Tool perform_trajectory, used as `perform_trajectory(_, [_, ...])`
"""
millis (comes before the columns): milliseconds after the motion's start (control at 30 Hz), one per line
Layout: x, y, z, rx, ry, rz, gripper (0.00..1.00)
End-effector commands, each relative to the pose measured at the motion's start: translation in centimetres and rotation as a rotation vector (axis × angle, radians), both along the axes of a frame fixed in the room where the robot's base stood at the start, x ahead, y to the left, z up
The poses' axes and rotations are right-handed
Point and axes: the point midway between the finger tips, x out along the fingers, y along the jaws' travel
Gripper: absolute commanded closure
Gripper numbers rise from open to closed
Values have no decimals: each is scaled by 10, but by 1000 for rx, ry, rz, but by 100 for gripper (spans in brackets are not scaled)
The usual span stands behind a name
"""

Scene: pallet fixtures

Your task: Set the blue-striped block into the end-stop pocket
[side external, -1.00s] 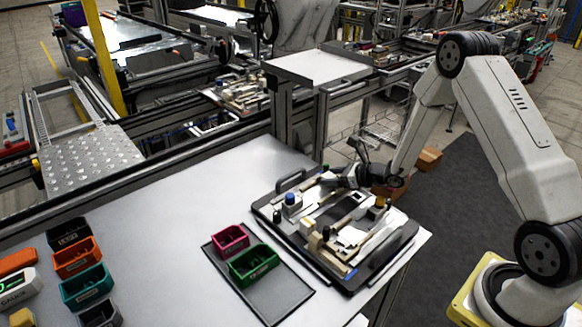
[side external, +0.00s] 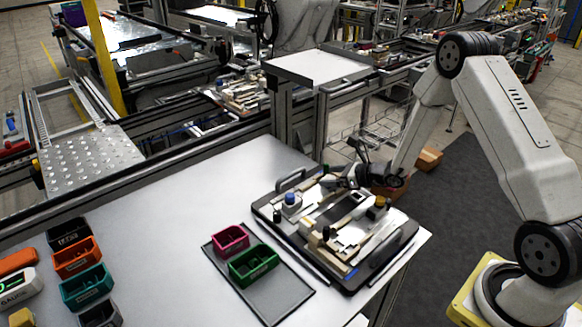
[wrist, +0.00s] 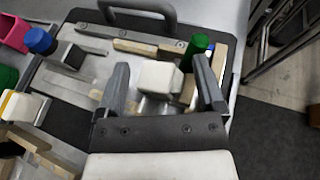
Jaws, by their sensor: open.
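My gripper (wrist: 160,88) is open, with its two dark fingers spread over the pallet fixture (wrist: 75,88). A plain whitish block (wrist: 160,77) sits between the fingers, with gaps on both sides. No blue stripe shows on its visible faces, so I cannot tell whether it is the blue-striped block. In the side external view my gripper (side external: 328,183) is low over the far part of the fixture (side external: 262,212), and the block between its fingers is not clear. I cannot tell which recess is the end-stop pocket.
A green cylinder (wrist: 196,46) stands close by the right finger. A blue-capped post (wrist: 40,40) and a yellow-striped pale block (wrist: 24,105) are to the left. The fixture's handle (wrist: 137,8) is at the far edge. Pink (side external: 230,239) and green bins (side external: 254,264) stand beside the fixture.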

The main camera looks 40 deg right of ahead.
Motion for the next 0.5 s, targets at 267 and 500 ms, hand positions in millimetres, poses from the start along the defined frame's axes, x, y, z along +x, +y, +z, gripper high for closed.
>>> perform_trajectory(267, [-10,-3,7,4,21,-5,0])
perform_trajectory(500, [-42,-16,24,2,15,-6,0])
